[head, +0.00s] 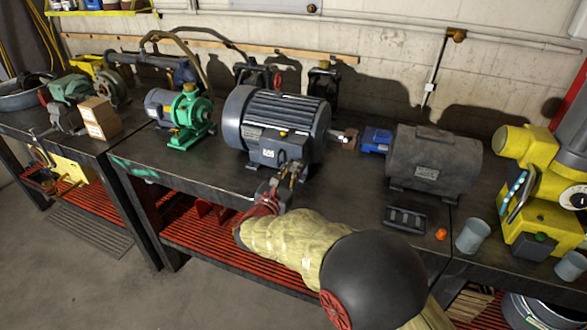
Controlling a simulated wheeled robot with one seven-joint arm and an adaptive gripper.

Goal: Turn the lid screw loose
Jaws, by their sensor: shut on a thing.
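The large dark grey motor (250,108) stands on the dark bench with its shaft pointing right. Its terminal box (264,148) with a lid and a small white label faces the front. My gripper (291,170) is at the lower right edge of this box, its fingers close to the lid. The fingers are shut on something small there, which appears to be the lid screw. The screw itself is hidden by the fingers, so its turn and seating cannot be told. My arm comes in from the lower right.
A green pump (189,115) stands left of the motor. A black tray (405,218), an orange cap (440,234) and a grey cup (472,236) sit near the front edge. A yellow machine (531,190) stands far right.

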